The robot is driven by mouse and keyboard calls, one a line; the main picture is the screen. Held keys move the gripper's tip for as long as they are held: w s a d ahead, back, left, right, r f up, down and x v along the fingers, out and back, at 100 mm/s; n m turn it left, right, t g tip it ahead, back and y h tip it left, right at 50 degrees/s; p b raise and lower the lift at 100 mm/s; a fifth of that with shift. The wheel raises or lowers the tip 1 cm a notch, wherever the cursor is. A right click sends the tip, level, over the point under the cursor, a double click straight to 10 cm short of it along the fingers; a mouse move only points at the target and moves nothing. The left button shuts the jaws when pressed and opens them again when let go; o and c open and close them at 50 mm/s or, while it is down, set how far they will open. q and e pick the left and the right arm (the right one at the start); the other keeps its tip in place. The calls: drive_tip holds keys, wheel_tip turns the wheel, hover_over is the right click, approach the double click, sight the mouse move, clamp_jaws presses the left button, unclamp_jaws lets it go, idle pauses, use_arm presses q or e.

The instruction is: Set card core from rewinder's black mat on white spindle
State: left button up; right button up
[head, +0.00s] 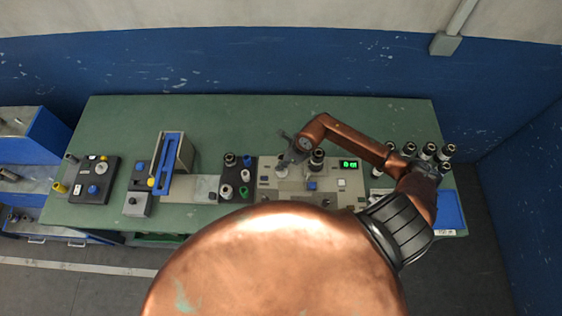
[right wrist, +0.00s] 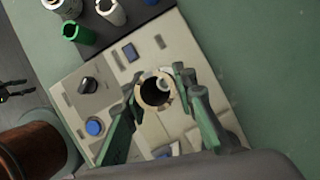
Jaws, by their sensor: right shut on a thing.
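My right gripper (head: 292,154) is over the left part of the grey rewinder panel (head: 348,198). In the right wrist view its fingers (right wrist: 157,92) are shut on the card core (right wrist: 141,94), a tan ring with a dark bore, seen nearly end-on. A small pale round shape, likely the white spindle (right wrist: 165,85), shows inside the bore. I cannot tell whether the core is around the spindle or just above it. The black mat (head: 226,190) is left of the panel. A dark pronged shape at the right wrist view's left edge may be my left gripper (right wrist: 15,88).
Dark, white and green cores stand on the mat; a green one (right wrist: 77,33) shows close up. A dark-topped post (head: 317,158) stands just right of the gripper. The panel has a black knob (right wrist: 88,86) and blue button (right wrist: 95,127). The table behind is clear.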

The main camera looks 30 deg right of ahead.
drive_tip(key=shift+f, duration=0.35)
drive_tip(key=shift+f+b, duration=0.65)
drive_tip(key=shift+b, duration=0.15)
drive_tip(key=shift+f, duration=0.15)
drive_tip(key=o, duration=1)
drive_tip(key=shift+o, duration=0.8)
drive_tip(key=o, duration=0.4)
drive_tip(key=shift+c, duration=0.2)
